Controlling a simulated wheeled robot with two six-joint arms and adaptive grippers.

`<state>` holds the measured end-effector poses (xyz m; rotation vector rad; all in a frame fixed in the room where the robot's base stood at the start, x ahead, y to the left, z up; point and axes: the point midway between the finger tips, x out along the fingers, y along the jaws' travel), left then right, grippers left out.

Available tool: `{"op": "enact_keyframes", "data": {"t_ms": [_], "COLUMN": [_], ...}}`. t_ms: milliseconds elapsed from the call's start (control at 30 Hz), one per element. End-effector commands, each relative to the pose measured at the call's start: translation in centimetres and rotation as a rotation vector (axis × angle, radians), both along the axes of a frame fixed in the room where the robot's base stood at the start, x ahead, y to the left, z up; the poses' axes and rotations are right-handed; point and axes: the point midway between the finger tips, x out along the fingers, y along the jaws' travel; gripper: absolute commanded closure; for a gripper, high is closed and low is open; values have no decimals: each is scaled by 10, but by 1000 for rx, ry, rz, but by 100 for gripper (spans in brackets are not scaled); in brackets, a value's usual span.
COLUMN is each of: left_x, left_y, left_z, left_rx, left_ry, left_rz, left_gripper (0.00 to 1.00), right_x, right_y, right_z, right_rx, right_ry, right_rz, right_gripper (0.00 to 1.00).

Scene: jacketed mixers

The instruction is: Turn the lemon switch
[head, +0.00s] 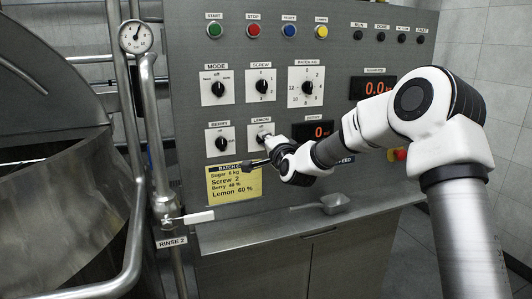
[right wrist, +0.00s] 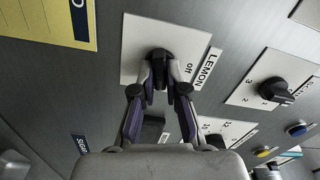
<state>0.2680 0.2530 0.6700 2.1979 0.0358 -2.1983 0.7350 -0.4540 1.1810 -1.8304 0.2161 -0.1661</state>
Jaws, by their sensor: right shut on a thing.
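The lemon switch is a black knob on a square white plate (head: 258,130) in the middle of the grey control panel, under a LEMON label. In the right wrist view the knob (right wrist: 161,58) sits between my fingertips, with the word "off" printed beside it. My right gripper (right wrist: 160,75) is shut on the knob, a finger on each side. In the head view my right gripper (head: 266,146) reaches the plate from the lower right and hides part of it. The knob's pointer direction is hard to tell. My left gripper is not in view.
The berry switch (head: 220,143) is left of the lemon switch. The screw switch (head: 261,86) is above it. A yellow note (head: 233,183) below reads "Lemon 60 %". A metal scoop (head: 334,204) lies on the ledge. Pipes and a steel mixer (head: 50,180) stand at left.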

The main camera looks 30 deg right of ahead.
Motion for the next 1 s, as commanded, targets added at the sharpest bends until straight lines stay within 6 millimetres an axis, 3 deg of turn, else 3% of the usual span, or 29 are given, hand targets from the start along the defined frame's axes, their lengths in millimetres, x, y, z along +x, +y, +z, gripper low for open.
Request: {"op": "enact_keyframes", "data": {"t_ms": [33,300,1000], "left_x": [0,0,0], "left_y": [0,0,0], "left_z": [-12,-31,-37], "left_rx": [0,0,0], "left_ry": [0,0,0], "left_rz": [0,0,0], "left_gripper": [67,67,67], "right_x": [0,0,0], "right_y": [1,1,1], "right_z": [-9,-7,-5], "right_rx": [36,199,280], "right_ry": [-3,-40,-57], "right_rz": [3,2,2], "right_gripper": [100,100,100]}}
